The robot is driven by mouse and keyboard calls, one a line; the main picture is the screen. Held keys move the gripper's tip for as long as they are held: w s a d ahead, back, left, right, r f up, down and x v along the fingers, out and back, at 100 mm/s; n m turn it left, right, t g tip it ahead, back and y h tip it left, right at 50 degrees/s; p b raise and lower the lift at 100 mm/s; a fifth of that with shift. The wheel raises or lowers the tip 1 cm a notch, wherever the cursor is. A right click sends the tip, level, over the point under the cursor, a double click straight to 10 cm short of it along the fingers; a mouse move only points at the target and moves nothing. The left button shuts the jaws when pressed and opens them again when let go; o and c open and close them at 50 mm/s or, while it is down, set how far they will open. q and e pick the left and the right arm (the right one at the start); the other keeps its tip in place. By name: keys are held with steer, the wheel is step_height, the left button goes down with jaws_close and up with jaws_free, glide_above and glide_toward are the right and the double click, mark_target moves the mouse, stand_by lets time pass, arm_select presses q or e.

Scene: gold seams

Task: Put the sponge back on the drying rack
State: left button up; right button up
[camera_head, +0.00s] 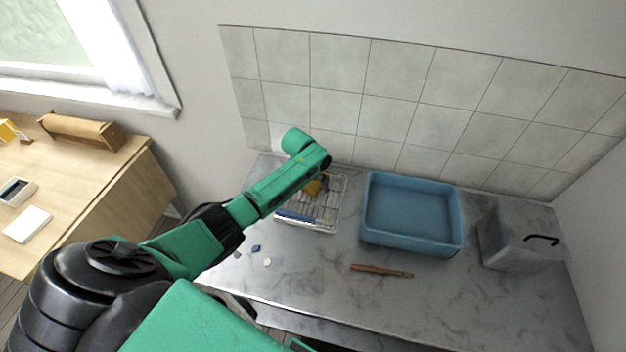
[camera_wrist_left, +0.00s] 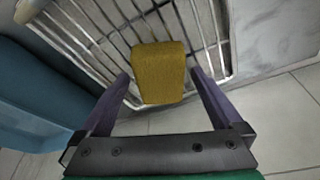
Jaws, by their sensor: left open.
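The yellow sponge (camera_wrist_left: 160,72) lies on the wire drying rack (camera_wrist_left: 88,32) in the left wrist view, near the rack's edge. In the head view the sponge (camera_head: 312,188) shows in part at the rack (camera_head: 328,212), partly hidden by my left arm. My left gripper (camera_wrist_left: 158,80) is open, with one purple finger on each side of the sponge and gaps visible between the fingers and the sponge. In the head view the left gripper (camera_head: 322,182) is over the rack and mostly hidden behind its own wrist. My right gripper is not in view.
A blue basin (camera_head: 412,240) stands right of the rack, with a grey box (camera_head: 520,240) with a black handle farther right. A brown-handled tool (camera_head: 382,270) and small pieces (camera_head: 267,262) lie on the marble counter (camera_head: 450,300). A tiled wall (camera_head: 400,95) is behind.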

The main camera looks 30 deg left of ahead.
arm_select(q)
steer(key=shift+s+r, duration=0.1)
steer(key=shift+r, duration=0.5)
steer(key=v, duration=1.1)
steer(key=shift+s, duration=0.1)
